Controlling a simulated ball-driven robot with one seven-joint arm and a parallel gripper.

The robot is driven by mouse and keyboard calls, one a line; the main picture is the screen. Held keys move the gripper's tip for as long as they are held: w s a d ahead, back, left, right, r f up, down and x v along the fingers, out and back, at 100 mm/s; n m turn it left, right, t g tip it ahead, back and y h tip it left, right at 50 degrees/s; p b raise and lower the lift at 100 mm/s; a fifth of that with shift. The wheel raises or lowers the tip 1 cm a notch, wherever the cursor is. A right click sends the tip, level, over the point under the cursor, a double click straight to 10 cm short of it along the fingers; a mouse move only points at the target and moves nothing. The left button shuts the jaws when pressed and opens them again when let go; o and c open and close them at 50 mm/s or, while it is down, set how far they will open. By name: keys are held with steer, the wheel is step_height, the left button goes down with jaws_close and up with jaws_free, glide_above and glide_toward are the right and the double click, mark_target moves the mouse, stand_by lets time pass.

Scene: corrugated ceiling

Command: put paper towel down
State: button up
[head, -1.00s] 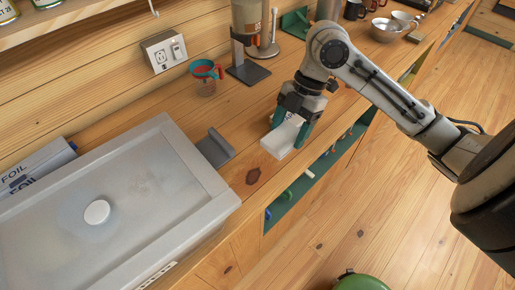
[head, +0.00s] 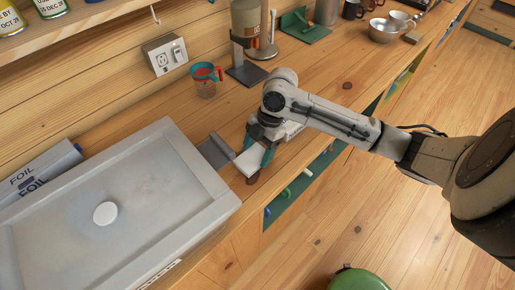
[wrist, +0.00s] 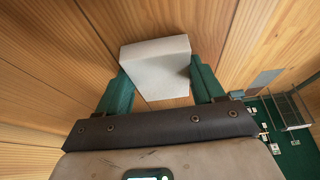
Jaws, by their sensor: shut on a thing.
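The paper towel, a white block-like piece (head: 247,161), is in my gripper (head: 258,155) over the front part of the wooden counter. In the wrist view the white piece (wrist: 158,62) sits between the two green fingers of my gripper (wrist: 158,84), which are shut on its sides. Its near end is partly hidden by the fingers in the head view. I cannot tell whether its underside touches the counter.
A large grey lidded container (head: 150,185) stands at left, with a grey bracket (head: 215,151) beside it. A red and teal measuring cup (head: 205,80) stands farther back. The counter's front edge, with an open shelf below, is close.

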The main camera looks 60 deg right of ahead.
steer(key=shift+s+f+b, duration=0.1)
steer(key=shift+f+b, duration=0.4)
steer(key=shift+f, duration=0.05)
steer(key=o, duration=1)
steer(key=shift+f, duration=0.2)
steer(key=shift+r, duration=0.25)
steer(key=b+v, duration=0.1)
steer(key=v, duration=1.2)
steer(key=shift+a, duration=0.15)
